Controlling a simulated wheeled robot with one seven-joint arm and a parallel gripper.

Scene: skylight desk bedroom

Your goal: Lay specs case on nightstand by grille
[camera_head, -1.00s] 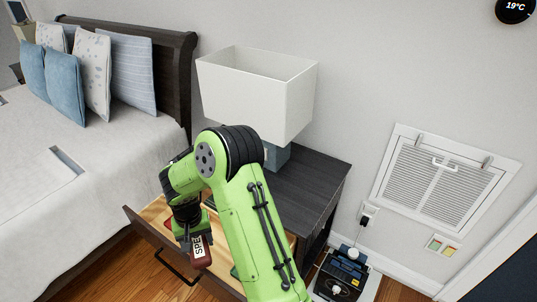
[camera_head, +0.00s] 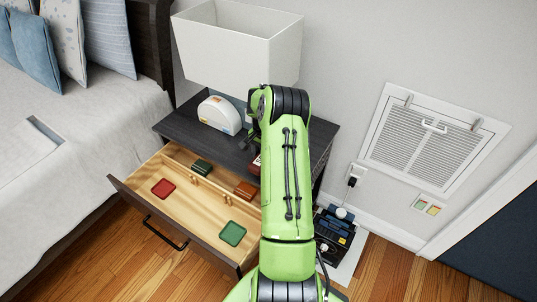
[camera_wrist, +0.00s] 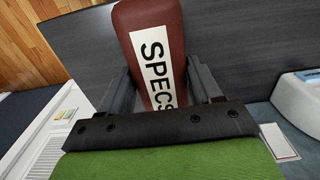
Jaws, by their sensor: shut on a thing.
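The specs case is dark red with a white "SPECS" label. In the wrist view the specs case (camera_wrist: 148,20) sits between the two fingers of my gripper (camera_wrist: 162,85), which is shut on it. In the head view only a small part of the case (camera_head: 255,164) shows left of my arm, which hides the rest. The case is over the dark nightstand top (camera_head: 320,140); I cannot tell whether it touches it. The nightstand top also fills much of the wrist view (camera_wrist: 75,42). The white wall grille (camera_head: 420,145) is right of the nightstand.
The nightstand's drawer (camera_head: 190,228) is open, with a red pad (camera_head: 163,188), a green pad (camera_head: 232,233) and small boxes inside. A white rounded device (camera_head: 220,115) and a lamp (camera_head: 240,45) stand on the top. Dark equipment (camera_head: 335,230) is on the floor at right.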

